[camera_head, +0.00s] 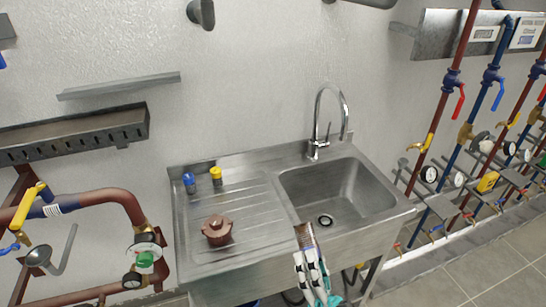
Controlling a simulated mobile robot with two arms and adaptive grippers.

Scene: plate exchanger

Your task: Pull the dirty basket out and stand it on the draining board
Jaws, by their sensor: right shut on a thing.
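My right gripper (310,262) comes in from the bottom, in front of the sink's front edge. It is shut on a brownish mesh cylinder, which looks like the dirty basket (304,234), and holds it tilted in front of the sink rim. The gripper fingers hide its lower part. The ribbed steel draining board (240,200) is to the left of the sink bowl. A reddish-brown round cap with a knob (217,231) sits on the front of the draining board. My left gripper is not in view.
A blue-topped item (189,183) and a yellow-topped item (216,175) stand at the back of the draining board. The empty sink bowl (338,190) and tall tap (318,120) are to the right. Pipes with valves and gauges flank both sides. The board's middle is clear.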

